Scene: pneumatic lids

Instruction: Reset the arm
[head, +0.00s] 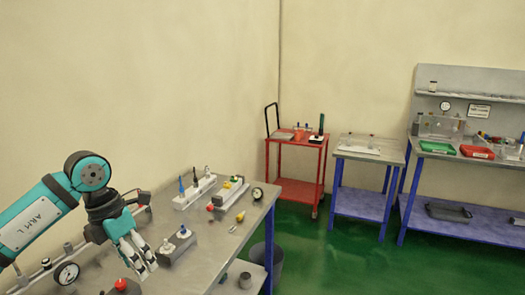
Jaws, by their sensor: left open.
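My left arm (35,222), teal and white, comes in from the left edge. My left gripper (146,268) hangs from it with its fingers pointing down, open, over the near part of the grey metal workbench (215,258). Its fingertips are close to a grey block with knobs (178,246) on the bench. I cannot tell whether they touch it. Nothing shows between the fingers. My right gripper is not in view.
Fixtures with coloured fittings (195,190), a gauge (257,193), another gauge (67,273) and a red knob (121,285) crowd the bench. A red cart (297,190), a small table (369,155) and a shelved bench (455,160) stand beyond.

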